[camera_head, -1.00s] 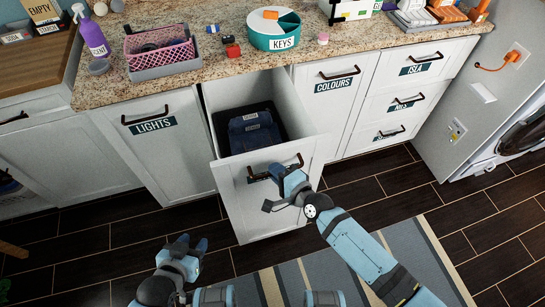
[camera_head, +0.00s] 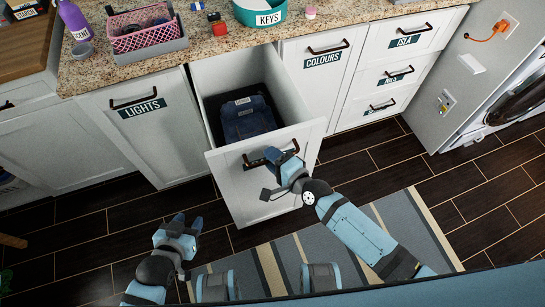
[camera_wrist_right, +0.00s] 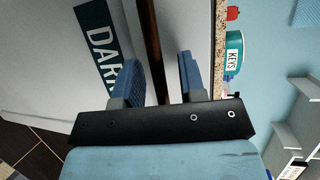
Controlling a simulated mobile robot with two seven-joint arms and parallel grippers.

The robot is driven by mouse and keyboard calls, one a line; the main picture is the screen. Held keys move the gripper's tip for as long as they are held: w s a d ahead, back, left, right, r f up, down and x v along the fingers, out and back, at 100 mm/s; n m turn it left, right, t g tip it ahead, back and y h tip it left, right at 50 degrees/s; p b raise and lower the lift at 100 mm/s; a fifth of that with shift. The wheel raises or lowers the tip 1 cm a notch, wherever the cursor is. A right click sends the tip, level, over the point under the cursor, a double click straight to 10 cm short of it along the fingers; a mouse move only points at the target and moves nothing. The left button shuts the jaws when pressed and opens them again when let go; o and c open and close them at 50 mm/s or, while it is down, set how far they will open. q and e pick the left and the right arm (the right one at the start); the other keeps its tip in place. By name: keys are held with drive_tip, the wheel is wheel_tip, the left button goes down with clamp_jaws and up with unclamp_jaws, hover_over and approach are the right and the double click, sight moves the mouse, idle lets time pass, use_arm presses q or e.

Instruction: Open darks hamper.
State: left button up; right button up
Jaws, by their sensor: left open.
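The darks hamper is a white pull-out front (camera_head: 265,182) between the LIGHTS and COLOURS fronts. It stands pulled well out, and dark blue folded cloth (camera_head: 247,118) lies in the dark bin inside. Its label (camera_wrist_right: 97,35) shows partly in the right wrist view, reading "DAR". My right gripper (camera_head: 285,160) is at its handle. In the right wrist view the handle bar (camera_wrist_right: 151,50) runs between the two blue fingers (camera_wrist_right: 160,85), with a gap to the right finger, so the gripper looks open around it. My left gripper (camera_head: 187,222) is open and empty, low in front of the LIGHTS front.
The LIGHTS front (camera_head: 150,140) and COLOURS front (camera_head: 318,85) are shut. The granite counter (camera_head: 230,55) holds a pink basket (camera_head: 140,28) and a teal KEYS tub (camera_head: 262,14). A striped rug (camera_head: 400,225) lies on the dark floor. A washer stands at right.

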drive_tip(key=v, duration=1.4)
drive_tip(key=shift+a, duration=0.1)
